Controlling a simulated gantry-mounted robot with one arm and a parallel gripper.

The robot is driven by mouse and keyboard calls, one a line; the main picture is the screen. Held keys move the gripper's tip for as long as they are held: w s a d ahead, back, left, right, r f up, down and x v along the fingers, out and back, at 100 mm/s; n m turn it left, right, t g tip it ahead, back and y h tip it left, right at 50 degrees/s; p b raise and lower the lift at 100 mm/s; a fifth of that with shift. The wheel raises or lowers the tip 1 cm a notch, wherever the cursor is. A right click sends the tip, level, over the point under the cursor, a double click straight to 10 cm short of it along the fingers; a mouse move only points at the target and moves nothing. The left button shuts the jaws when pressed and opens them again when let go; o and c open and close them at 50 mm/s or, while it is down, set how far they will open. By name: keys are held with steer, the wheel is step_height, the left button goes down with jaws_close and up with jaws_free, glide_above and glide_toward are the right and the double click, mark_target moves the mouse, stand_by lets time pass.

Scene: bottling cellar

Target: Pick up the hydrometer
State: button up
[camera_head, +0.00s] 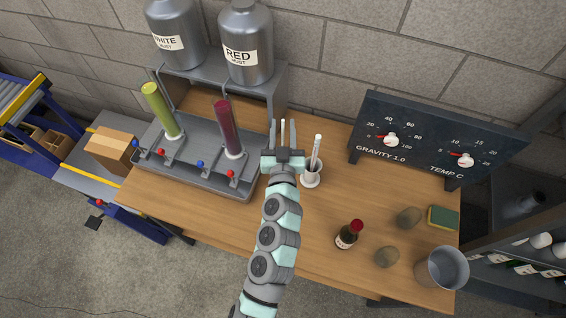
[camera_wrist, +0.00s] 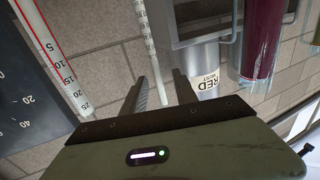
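A slim pale stem with fine scale marks, which looks like the hydrometer (camera_head: 283,127), shows between the fingers of my gripper (camera_head: 282,132). In the wrist view the hydrometer (camera_wrist: 147,35) runs from the top edge to an end between my two fingers (camera_wrist: 160,92). The fingers stand apart, with a gap visible on each side of the stem. My gripper hides its lower part in the head view. A second white stick (camera_head: 317,147) stands tilted in a white cup (camera_head: 311,178) just right of my gripper. A red-marked scale numbered to 25 (camera_wrist: 52,55) shows in the wrist view.
A rack with a yellow tube (camera_head: 160,108) and a dark red tube (camera_head: 228,128) is close on the left. A dial panel (camera_head: 430,140) stands right. A bottle (camera_head: 348,235), stones, a sponge (camera_head: 443,217) and a metal bucket (camera_head: 442,268) occupy the table's right end.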

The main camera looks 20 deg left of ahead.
steer(key=shift+w+a+f, duration=0.1)
steer(key=shift+w+f, duration=0.05)
steer(key=shift+w, duration=0.1)
jaws_close()
stand_by(0.5)
